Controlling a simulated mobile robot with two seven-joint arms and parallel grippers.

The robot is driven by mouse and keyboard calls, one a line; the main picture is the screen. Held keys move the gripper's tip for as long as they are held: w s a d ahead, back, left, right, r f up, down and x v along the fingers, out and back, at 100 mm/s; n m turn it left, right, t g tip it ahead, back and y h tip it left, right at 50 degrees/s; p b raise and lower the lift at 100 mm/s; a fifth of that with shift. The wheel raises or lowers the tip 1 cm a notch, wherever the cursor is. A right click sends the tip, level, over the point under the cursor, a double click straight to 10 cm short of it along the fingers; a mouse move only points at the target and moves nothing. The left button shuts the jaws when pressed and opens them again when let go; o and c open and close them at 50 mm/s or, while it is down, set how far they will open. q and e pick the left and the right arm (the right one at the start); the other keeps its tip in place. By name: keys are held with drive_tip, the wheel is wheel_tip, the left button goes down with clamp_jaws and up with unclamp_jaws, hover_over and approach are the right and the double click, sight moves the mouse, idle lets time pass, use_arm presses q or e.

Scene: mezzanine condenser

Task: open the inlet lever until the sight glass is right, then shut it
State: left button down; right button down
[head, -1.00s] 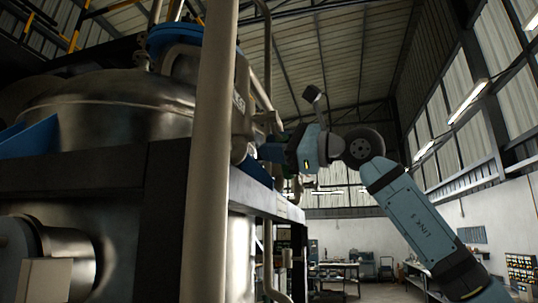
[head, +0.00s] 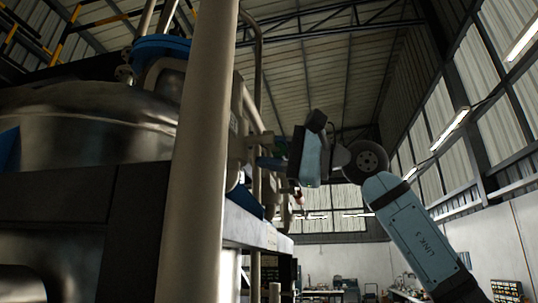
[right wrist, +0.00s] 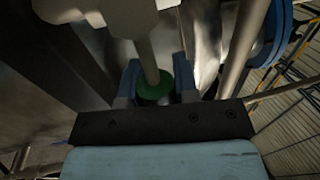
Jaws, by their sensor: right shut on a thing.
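My right gripper (head: 268,163) reaches left from the light-blue wrist to the pipework beside the big metal vessel. In the right wrist view, its two blue-grey fingers (right wrist: 157,84) stand on either side of a green grip (right wrist: 154,90) at the end of a pale rod, and they are shut on it. I take this rod to be the inlet lever (right wrist: 146,58). In the head view the grip is mostly hidden by the gripper and the pipes. I cannot make out the sight glass or its level. My left gripper is not in view.
A thick pale post (head: 200,150) stands close in front of the vessel (head: 90,125). A blue flange (head: 160,47) is on top. The hall to the right of my arm is open.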

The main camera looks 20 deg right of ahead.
drive_tip(key=shift+r, duration=0.1)
idle(0.3)
drive_tip(key=c, duration=0.9)
unclamp_jaws()
drive_tip(key=shift+o, duration=0.2)
drive_tip(key=shift+s+d+f, duration=0.2)
drive_tip(key=shift+d, duration=0.1)
drive_tip(key=b+v, duration=0.4)
drive_tip(key=v, duration=0.9)
drive_tip(key=shift+s, duration=0.1)
